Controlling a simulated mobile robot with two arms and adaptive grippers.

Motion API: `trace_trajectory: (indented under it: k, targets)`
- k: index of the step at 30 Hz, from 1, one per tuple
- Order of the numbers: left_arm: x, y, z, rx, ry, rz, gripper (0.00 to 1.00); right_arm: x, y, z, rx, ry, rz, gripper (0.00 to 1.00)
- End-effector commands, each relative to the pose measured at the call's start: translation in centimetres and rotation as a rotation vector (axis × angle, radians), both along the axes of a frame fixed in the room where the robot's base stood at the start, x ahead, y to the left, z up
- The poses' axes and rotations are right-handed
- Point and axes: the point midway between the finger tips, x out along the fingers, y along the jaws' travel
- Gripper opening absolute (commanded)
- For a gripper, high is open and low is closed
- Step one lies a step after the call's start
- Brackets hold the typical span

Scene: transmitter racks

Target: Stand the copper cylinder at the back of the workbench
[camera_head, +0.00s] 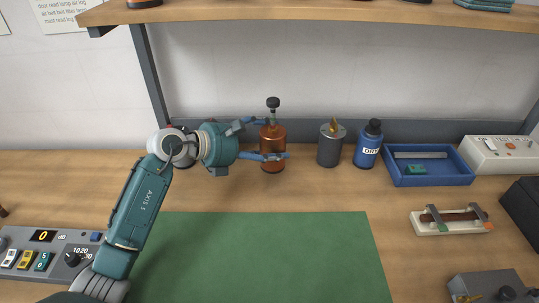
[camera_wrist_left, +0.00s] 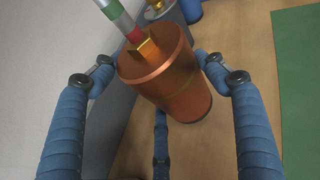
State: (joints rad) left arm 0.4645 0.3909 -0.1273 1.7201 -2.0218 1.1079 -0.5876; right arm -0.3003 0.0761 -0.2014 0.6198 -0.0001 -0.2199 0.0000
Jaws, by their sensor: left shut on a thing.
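The copper cylinder (camera_head: 272,150) is upright at the back of the wooden workbench (camera_head: 230,192), left of a grey canister. It has a brass fitting, a banded stem and a dark knob on top. My left gripper (camera_head: 275,138) reaches in from the left and is shut on the cylinder, with blue fingers around its sides. In the left wrist view the copper cylinder (camera_wrist_left: 170,75) sits between the fingers of the gripper (camera_wrist_left: 159,62). Whether its base touches the bench I cannot tell. My right gripper is not in view.
Along the back stand the grey canister (camera_head: 331,146), a blue bottle (camera_head: 368,148), a blue tray (camera_head: 430,181) and a white box (camera_head: 500,155). A green mat (camera_head: 260,255) lies clear in front. A shelf (camera_head: 330,12) overhangs the back. A control panel (camera_head: 50,252) is at left.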

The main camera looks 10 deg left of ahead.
Motion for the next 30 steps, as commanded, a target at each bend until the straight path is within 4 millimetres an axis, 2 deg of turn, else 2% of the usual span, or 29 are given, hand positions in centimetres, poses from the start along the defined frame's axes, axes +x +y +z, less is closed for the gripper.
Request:
trace_trajectory:
  k: [2,11,23,24,26,30]
  targets:
    - [0.0,0.0,-0.3,-0.003,-0.003,0.001,0.33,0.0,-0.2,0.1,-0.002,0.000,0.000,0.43]
    - [0.0,0.0,-4.1,-0.004,-0.002,0.002,0.33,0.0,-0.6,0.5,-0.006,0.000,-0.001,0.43]
    - [0.0,0.0,-4.9,0.000,-0.004,0.001,0.33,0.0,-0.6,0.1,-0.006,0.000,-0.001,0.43]
    - [0.0,0.0,-4.9,0.002,-0.002,0.000,0.78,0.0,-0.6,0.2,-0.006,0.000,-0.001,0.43]
    - [0.0,0.0,-4.9,0.001,-0.001,0.001,0.90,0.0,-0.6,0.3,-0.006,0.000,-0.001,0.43]
    - [0.0,0.0,-4.9,0.001,-0.001,0.000,0.91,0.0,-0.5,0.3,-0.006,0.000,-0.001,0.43]
